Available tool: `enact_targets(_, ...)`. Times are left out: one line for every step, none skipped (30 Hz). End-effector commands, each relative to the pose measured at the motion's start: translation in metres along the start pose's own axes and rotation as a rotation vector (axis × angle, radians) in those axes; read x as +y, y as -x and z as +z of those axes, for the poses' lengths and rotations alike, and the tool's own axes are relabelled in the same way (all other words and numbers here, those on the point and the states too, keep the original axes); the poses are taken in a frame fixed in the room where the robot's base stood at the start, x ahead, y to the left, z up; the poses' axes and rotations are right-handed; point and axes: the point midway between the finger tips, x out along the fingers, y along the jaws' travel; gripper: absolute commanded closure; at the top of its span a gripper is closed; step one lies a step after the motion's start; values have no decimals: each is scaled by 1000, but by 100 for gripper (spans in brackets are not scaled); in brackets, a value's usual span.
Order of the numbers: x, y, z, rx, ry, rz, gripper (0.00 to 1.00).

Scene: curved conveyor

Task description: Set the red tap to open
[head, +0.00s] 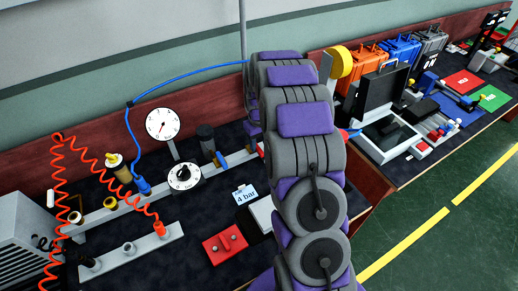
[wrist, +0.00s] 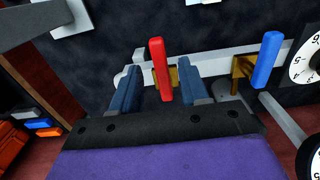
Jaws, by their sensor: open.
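The red tap (wrist: 157,60) shows in the wrist view as a red lever on a brass body, mounted on a white pipe (wrist: 215,58). Its lever stands across the pipe, roughly at right angles to it. My gripper (wrist: 161,86) is open, with one dark blue finger on each side of the red tap. Gaps show between the lever and both fingers, and I cannot tell any contact. In the head view my arm covers most of this spot, and my gripper is hidden there.
A blue-handled tap (wrist: 267,60) sits on the same pipe, right of my gripper, with a dial (wrist: 305,62) beyond it. The head view shows a gauge (head: 163,124), a regulator knob (head: 183,176), a red box (head: 225,246) and a coiled orange hose (head: 100,165).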

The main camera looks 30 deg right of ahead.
Motion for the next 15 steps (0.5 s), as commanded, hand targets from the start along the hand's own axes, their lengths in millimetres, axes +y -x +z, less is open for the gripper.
enact_targets(0, -9, 0, -1, 0, 0, 55)
enact_targets(0, -12, 0, 0, 0, 0, 55)
enact_targets(0, -16, 0, 1, 0, 1, 55)
enact_targets(0, -18, 0, 1, 0, 1, 55)
enact_targets(0, -20, 0, 1, 0, 1, 55)
enact_targets(0, -22, 0, 1, 0, 1, 55)
enact_targets(0, -23, 0, 1, 0, 1, 55)
enact_targets(0, -24, 0, 1, 0, 1, 55)
enact_targets(0, -25, 0, 1, 0, 1, 55)
enact_targets(0, -25, 0, 1, 0, 1, 55)
enact_targets(0, -25, 0, 1, 0, 1, 55)
enact_targets(0, -25, 0, 2, 0, 1, 55)
enact_targets(0, -25, 0, 2, 0, 1, 55)
enact_targets(0, -25, 0, 2, 0, 1, 55)
enact_targets(0, -25, 0, 2, 0, 1, 55)
